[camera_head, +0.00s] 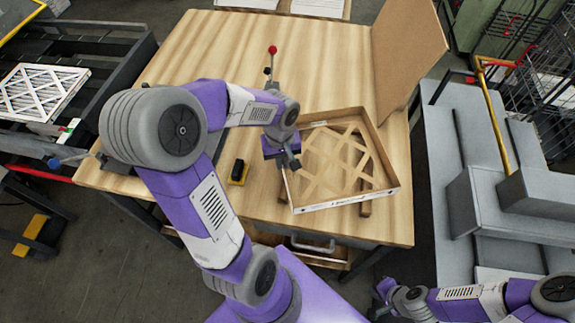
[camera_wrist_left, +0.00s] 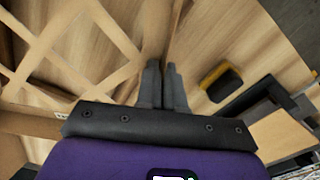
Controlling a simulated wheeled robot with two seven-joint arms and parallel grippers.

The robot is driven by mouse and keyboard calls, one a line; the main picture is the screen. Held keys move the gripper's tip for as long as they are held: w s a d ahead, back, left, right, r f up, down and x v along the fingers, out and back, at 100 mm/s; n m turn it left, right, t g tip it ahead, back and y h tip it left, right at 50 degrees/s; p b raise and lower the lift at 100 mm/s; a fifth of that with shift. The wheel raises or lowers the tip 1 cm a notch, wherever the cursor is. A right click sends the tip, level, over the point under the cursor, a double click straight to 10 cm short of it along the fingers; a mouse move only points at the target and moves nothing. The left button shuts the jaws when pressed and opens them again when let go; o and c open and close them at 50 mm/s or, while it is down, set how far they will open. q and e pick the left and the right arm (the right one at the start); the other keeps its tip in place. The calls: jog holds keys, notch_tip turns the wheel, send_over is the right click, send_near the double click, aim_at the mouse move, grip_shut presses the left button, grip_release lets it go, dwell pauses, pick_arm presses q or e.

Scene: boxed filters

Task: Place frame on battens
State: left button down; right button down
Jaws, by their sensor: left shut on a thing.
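The frame (camera_head: 345,201) is an open, shallow box with pale walls and a diagonal lattice, over the right half of the wooden table. My left gripper (camera_head: 287,164) is shut on its left wall, which also shows between the fingers in the left wrist view (camera_wrist_left: 173,32). The end of one wooden batten (camera_head: 365,208) shows below the frame's front edge, and another short wooden end (camera_head: 283,192) shows at its left. I cannot tell whether the frame rests on them. My right gripper (camera_head: 384,289) is low at the bottom, away from the table; its jaws are unclear.
A yellow and black block (camera_head: 238,172) lies on the table (camera_head: 215,65) left of the frame. A brown board (camera_head: 405,55) stands upright behind the frame. A rack at left holds a white lattice filter (camera_head: 40,92).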

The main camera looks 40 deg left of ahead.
pick_arm(q)
notch_tip(320, 180, down, 4)
jog(key=shift+r, duration=0.25)
jog(key=shift+f, duration=0.25)
jog(key=shift+f+b, duration=0.1)
jog(key=shift+b, duration=0.3)
jog(key=c, duration=1.3)
grip_release()
jog(key=shift+o, duration=0.2)
